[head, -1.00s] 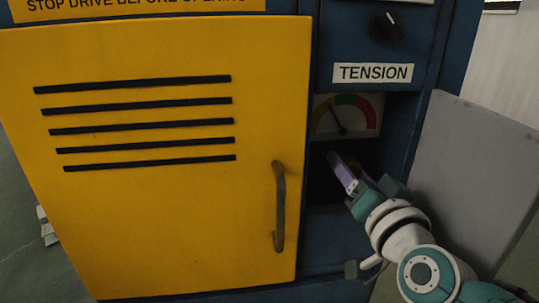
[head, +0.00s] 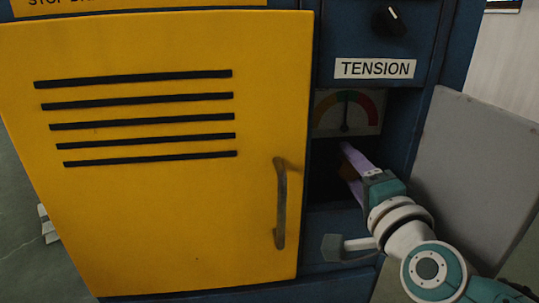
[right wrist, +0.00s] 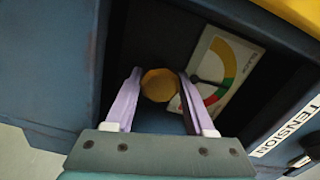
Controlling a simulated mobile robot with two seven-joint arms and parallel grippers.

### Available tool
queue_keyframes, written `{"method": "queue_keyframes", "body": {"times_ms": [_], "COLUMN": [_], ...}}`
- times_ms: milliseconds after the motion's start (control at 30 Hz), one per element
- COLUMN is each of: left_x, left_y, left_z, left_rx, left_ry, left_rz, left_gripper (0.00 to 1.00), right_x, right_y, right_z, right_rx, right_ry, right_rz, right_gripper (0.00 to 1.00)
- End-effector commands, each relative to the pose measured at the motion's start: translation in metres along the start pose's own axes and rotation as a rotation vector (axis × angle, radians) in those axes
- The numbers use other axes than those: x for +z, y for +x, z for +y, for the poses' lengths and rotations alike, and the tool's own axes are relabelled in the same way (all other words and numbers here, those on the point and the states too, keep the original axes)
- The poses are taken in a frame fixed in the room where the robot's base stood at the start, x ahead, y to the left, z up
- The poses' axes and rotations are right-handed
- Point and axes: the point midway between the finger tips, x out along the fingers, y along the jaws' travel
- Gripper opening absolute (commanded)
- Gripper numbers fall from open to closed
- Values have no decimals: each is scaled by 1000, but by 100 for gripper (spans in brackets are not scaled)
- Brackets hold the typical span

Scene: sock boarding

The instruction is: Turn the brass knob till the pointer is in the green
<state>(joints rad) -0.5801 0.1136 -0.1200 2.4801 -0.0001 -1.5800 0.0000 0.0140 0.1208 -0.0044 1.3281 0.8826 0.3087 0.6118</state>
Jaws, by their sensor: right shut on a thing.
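The brass knob (right wrist: 160,86) sits in a dark recess, between the two lilac fingers of my right gripper (right wrist: 160,74). The gripper is shut on it. The gauge also shows in the right wrist view (right wrist: 243,62). My left gripper is not in view.
A yellow slotted door (head: 200,210) with a bar handle (head: 280,205) is left of the recess. A grey panel (head: 470,170) stands on the right, close to my right arm. A black switch (head: 390,21) is above the TENSION label (head: 375,68).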

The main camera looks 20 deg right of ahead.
Motion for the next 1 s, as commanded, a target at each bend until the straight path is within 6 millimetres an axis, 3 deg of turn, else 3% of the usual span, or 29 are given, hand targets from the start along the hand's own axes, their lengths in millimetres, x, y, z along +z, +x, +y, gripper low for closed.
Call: {"method": "queue_keyframes", "body": {"times_ms": [667,700,933,1000], "left_x": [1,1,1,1], "left_y": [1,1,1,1], "left_z": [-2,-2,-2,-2], "left_rx": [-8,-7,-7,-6], "left_ry": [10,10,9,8], "left_rz": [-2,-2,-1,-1], "left_gripper": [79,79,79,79], "right_x": [0,0,0,0], "right_y": [0,0,0,0], "right_z": [0,0,0,0], "right_rx": [0,0,0,0], "right_ry": [68,68,67,67], "right_rz": [-1,-1,0,0], "right_gripper": [0,55,81,84]}}
